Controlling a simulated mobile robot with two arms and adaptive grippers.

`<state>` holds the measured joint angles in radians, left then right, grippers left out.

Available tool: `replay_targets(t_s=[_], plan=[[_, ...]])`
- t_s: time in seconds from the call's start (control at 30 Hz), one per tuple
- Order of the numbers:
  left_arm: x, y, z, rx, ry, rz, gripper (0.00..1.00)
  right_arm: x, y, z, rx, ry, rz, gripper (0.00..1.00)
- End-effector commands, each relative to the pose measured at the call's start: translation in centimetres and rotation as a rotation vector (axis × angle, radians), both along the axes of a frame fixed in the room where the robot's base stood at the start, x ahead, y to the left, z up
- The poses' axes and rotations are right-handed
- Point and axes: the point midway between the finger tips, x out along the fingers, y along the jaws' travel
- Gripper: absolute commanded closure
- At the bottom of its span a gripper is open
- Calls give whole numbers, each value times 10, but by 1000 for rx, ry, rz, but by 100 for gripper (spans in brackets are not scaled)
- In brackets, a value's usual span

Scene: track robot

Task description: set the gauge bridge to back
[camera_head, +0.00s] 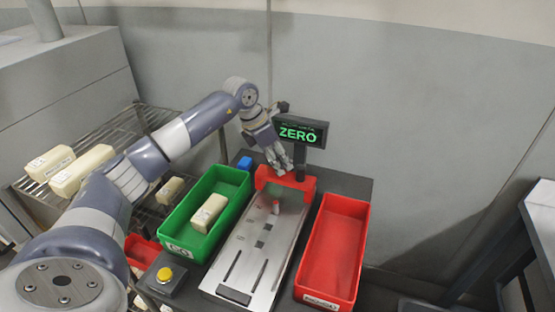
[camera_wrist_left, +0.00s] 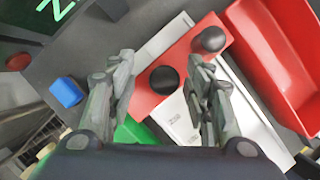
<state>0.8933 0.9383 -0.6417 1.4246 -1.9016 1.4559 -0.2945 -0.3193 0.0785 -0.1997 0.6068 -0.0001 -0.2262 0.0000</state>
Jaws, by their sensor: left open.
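The red gauge bridge (camera_head: 290,184) spans the far end of the metal gauge plate (camera_head: 258,235), near the display. In the left wrist view the bridge (camera_wrist_left: 188,60) carries two black knobs; one knob (camera_wrist_left: 163,80) appears between my fingers, the other (camera_wrist_left: 209,39) lies beyond. My left gripper (camera_head: 284,171) is open, pointing down over the bridge, and partly hides it in the head view. It also shows in the left wrist view (camera_wrist_left: 160,88), with no visible contact on the knob. The display (camera_head: 300,132) reads ZERO in green. My right gripper is out of view.
A green bin (camera_head: 188,222) holding a pale block (camera_head: 209,212) stands left of the plate, a red bin (camera_head: 334,250) right. A blue item (camera_head: 245,163) and a yellow button (camera_head: 165,274) sit on the table. A wire rack (camera_head: 120,135) stands at left.

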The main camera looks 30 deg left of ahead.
Motion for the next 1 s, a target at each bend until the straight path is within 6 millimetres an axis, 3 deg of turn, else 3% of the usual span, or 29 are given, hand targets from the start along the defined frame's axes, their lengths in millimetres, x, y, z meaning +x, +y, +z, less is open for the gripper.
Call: replay_targets(t_s=[0.1,0.2,0.37,0.8,1.0], plan=[[-1,-1,-1,-1,3,-2,53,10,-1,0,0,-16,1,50],[-1,-1,0,0,4,-2,53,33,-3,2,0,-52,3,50],[-6,3,16,0,1,-2,53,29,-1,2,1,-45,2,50],[-34,20,95,0,0,-1,53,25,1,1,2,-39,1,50],[-39,24,109,-1,2,-1,53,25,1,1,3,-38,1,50]])
